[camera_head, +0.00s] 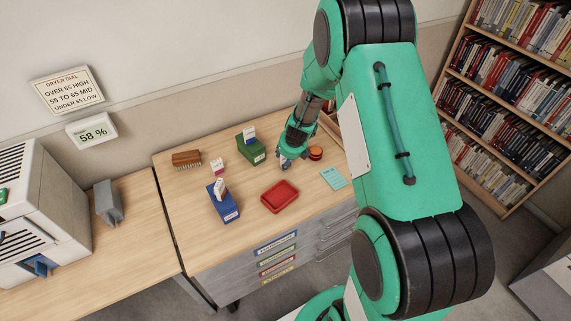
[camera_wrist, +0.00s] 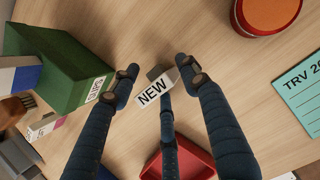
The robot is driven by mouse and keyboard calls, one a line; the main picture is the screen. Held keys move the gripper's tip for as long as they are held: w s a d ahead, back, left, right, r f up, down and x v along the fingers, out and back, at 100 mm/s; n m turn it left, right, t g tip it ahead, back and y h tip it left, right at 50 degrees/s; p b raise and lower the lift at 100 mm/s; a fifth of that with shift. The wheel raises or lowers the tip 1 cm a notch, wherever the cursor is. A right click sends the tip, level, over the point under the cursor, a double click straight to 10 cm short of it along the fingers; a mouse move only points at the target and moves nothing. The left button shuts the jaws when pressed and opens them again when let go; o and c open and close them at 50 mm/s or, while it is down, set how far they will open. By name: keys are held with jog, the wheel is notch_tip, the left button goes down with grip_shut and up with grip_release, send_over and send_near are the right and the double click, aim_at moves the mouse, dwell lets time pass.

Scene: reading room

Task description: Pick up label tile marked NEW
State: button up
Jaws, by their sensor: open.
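The label tile marked NEW (camera_wrist: 149,94) shows in the wrist view as a small white face with black letters, tilted in the picture. It lies among the fingers of my gripper (camera_wrist: 157,70), which are spread apart. A finger in the lower middle overlaps part of the tile; I cannot tell whether any finger touches it. In the head view my gripper (camera_head: 285,164) is low over the table between the green box and the round orange-topped tin, and I cannot make out the tile there.
A green box (camera_head: 251,150), blue box (camera_head: 222,204), red tray (camera_head: 279,197), orange-topped tin (camera_head: 315,153) and teal card (camera_head: 333,178) surround my gripper on the wooden table. A brush (camera_head: 186,159) and a small pink-and-white piece (camera_head: 217,166) are farther left. Bare tabletop lies between them.

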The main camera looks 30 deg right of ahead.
dwell(0.6)
jog(key=c, duration=1)
jog(key=shift+w+r+p, duration=0.1)
jog(key=shift+r+p, duration=0.85)
jog(key=shift+r, duration=0.55)
jog(key=s+a, duration=0.1)
jog(key=s, duration=0.4)
jog(key=s+a+r, duration=0.1)
jog(key=s, duration=0.4)
jog(key=s+a+r, duration=0.1)
jog(key=s+a, duration=0.1)
jog(key=s, duration=0.3)
jog(key=shift+s+a, duration=0.1)
jog(key=shift+s, duration=0.15)
